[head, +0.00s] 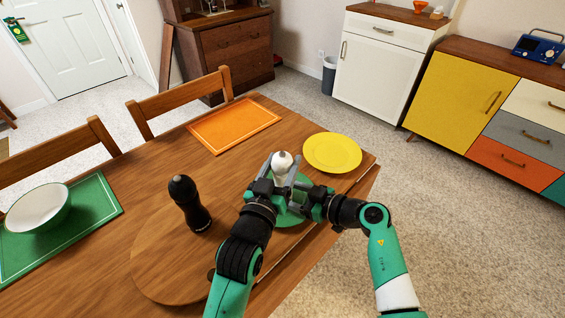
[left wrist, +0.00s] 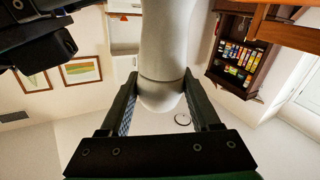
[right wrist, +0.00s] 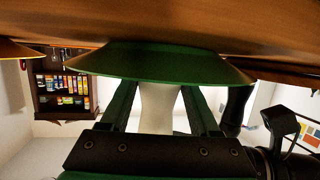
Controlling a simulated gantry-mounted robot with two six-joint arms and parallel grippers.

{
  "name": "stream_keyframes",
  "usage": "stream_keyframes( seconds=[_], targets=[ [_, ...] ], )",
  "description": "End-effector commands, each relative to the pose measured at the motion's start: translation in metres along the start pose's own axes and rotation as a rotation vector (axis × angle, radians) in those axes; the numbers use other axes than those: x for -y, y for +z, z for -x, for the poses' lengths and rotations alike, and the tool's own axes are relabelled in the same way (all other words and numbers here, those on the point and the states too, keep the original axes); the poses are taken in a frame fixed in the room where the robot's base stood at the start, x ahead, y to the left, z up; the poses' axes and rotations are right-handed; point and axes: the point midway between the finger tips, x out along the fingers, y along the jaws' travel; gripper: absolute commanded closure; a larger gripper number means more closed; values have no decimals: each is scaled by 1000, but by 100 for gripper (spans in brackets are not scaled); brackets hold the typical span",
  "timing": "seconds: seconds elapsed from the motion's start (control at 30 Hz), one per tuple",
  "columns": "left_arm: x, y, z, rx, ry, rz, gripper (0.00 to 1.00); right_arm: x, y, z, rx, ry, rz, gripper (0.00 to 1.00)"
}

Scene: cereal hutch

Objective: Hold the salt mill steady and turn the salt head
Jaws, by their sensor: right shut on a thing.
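The white salt mill (head: 281,166) stands upright on a green plate (head: 290,217) near the table's right edge. My left gripper (head: 279,170) is at the mill's head, with one finger on each side. In the left wrist view the rounded head (left wrist: 162,95) sits between the fingers, with a narrow gap showing. My right gripper (head: 298,200) is lower and shut on the mill's body (right wrist: 159,105), which shows between its fingers under the green plate (right wrist: 160,65) in the right wrist view. In the head view the grippers hide the mill's lower part.
A black pepper mill (head: 189,204) stands on the round wooden board (head: 160,250), left of my left arm. A yellow plate (head: 332,152) lies just beyond the grippers. An orange placemat (head: 233,124) and a white-and-green bowl (head: 38,208) are farther off.

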Motion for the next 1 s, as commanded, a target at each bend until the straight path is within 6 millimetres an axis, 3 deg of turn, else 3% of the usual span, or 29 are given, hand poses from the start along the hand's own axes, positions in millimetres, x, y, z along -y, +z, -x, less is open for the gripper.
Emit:
stream_keyframes(
  seconds=[0.03,0.23,0.47,1.0],
  targets=[
    [0,0,0,0,0,0,57,0,0,0,1,0,-1,69],
    [0,0,0,0,0,0,92,0,0,0,1,0,0,69],
    [1,2,0,13,32,1,92,0,0,0,1,0,0,68],
    [2,4,0,71,342,3,92,0,0,0,0,-1,0,68]
  ],
)
